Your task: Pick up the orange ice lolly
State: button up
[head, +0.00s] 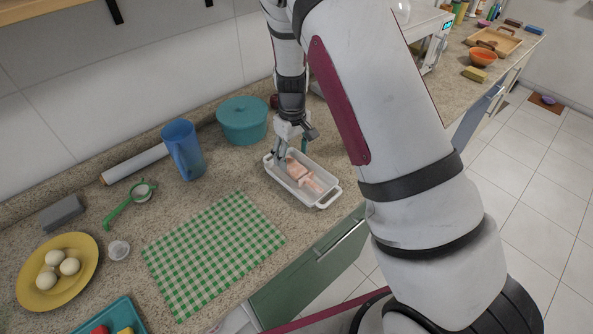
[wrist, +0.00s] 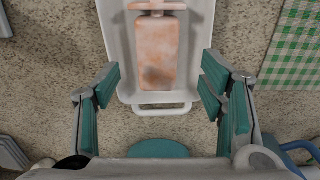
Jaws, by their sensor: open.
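A pale orange, mottled, slab-shaped piece (wrist: 157,52), which looks like the orange ice lolly, lies in the white two-handled dish (wrist: 203,25). A narrower pale piece crosses above it at the top edge of the wrist view, where it is cut off. In the head view the pinkish-orange contents (head: 299,168) lie in the same dish (head: 325,203), partly hidden by my gripper (head: 281,157). My gripper is above the dish's far left end. In the wrist view my gripper (wrist: 160,85) is open and empty, its fingers apart on either side of the dish's end.
A teal pot (head: 242,122) and a blue jug (head: 183,150) stand behind and left of the dish. A green checked cloth (head: 213,255) lies left of it, flat and bare. A yellow plate of eggs (head: 42,290) is at far left. The counter edge is in front.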

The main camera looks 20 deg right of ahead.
aim_at(295, 167)
jog(key=f, duration=0.2)
jog(key=f+p, duration=0.1)
jog(key=f, duration=0.1)
jog(key=shift+s+d, duration=0.3)
jog(key=shift+w+f, duration=0.1)
jog(key=shift+f, duration=0.25)
jog(key=c, duration=1.3)
